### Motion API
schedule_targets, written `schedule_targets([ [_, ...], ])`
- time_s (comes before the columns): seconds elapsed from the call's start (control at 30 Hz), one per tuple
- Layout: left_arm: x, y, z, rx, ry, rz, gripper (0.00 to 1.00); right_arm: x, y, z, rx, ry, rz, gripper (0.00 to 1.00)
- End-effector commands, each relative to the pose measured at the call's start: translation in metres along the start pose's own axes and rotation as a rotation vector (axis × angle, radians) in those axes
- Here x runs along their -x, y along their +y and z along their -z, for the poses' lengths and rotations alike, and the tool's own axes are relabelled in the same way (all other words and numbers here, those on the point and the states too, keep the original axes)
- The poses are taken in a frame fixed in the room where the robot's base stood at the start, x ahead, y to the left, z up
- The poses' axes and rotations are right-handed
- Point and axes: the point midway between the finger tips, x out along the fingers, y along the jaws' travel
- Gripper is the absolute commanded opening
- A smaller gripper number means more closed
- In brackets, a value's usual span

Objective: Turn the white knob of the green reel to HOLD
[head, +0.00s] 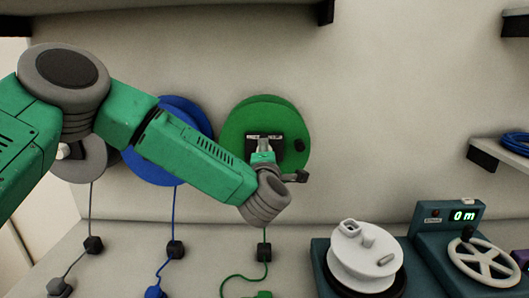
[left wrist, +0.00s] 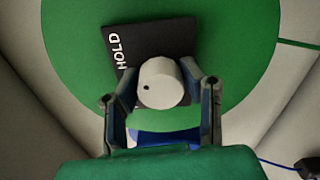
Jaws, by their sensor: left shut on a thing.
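The green reel (head: 272,107) is mounted on the wall, and its green face (left wrist: 75,60) fills much of the left wrist view. A black plate (left wrist: 142,36) on it bears the white word HOLD along its left edge. The white knob (left wrist: 163,81) stands on this plate, with a small dark dot on its left side, slightly below its middle. My left gripper (left wrist: 162,84) is shut on the knob, one finger on each side. In the head view my left gripper (head: 263,151) covers the plate's middle. My right gripper is out of view.
A blue reel (head: 180,104) and a grey reel (head: 85,165) hang left of the green one, behind my left arm. Cords with black blocks hang below. A white drum (head: 365,255) and a device with a handwheel (head: 484,262) reading 0 m stand at lower right.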

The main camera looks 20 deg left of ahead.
Motion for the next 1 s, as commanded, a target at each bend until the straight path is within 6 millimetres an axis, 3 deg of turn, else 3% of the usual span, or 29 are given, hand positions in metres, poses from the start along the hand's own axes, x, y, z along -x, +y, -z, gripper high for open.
schedule_targets([
  [0.3, 0.0012, -0.003, -0.0019, -0.115, -0.006, 0.006, 0.06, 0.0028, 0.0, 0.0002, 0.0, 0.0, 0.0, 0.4],
  [0.83, 0.0019, -0.0058, -0.0022, -0.138, -0.008, 0.011, 0.06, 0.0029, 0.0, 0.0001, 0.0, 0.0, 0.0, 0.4],
  [0.87, 0.0019, -0.006, -0.0022, -0.138, -0.008, 0.011, 0.42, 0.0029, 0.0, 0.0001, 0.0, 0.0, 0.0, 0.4],
  [0.9, 0.0019, -0.0059, -0.0023, -0.138, -0.008, 0.011, 0.55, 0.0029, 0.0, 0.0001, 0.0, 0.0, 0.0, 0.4],
  [1.0, 0.0016, -0.0047, -0.0017, -0.137, -0.006, 0.008, 0.55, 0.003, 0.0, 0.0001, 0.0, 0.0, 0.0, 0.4],
])
